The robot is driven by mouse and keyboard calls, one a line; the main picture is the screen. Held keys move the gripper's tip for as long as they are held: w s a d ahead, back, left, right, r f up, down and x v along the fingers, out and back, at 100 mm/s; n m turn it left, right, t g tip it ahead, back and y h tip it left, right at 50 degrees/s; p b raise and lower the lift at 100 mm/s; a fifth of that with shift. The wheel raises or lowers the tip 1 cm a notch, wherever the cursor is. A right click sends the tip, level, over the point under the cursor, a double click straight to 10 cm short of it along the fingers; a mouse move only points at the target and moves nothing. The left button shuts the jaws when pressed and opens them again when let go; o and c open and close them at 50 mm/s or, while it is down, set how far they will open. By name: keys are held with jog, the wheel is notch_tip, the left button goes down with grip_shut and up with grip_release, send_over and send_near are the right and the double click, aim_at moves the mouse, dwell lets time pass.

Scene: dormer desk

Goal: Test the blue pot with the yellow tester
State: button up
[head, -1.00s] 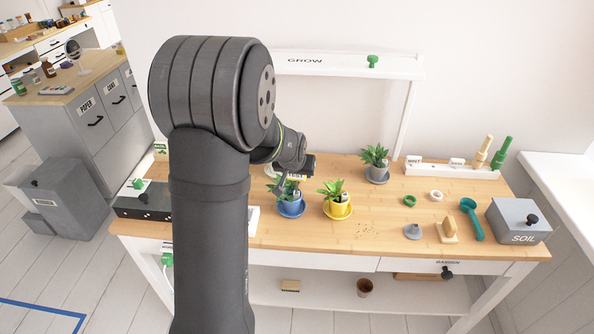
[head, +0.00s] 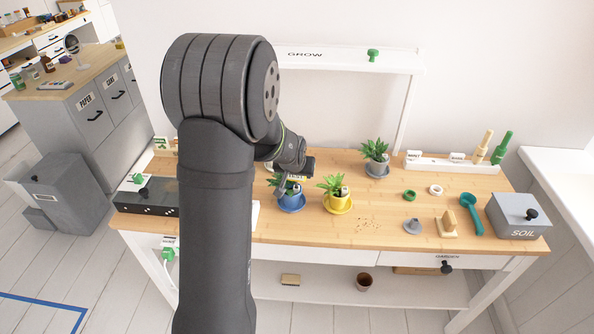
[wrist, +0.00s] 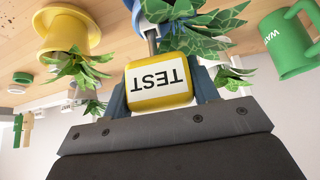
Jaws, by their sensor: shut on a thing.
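My gripper (head: 288,180) is shut on the yellow tester (wrist: 160,82), whose white label reads TEST upside down in the wrist view. The tester's grey probe points toward the blue pot (head: 292,204), which holds a leafy plant on a blue saucer. The blue pot also shows at the top edge of the wrist view (wrist: 144,22). Leaves and the tester hide the probe's tip, so I cannot tell whether it is in the soil. My gripper is just above and behind the blue pot's plant.
The yellow potted plant (head: 338,204) stands close on the right. A grey potted plant (head: 377,168) is farther back. A green watering can (wrist: 290,45) shows in the wrist view. A soil box (head: 518,216) and green scoop (head: 470,213) are at the right.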

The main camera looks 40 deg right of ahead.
jog(key=shift+f, duration=0.55)
jog(key=o, duration=1.1)
jog(key=shift+c, duration=0.2)
jog(key=shift+r, duration=0.15)
jog(key=v, duration=1.7)
jog(key=shift+a, duration=0.1)
jog(key=x, duration=1.7)
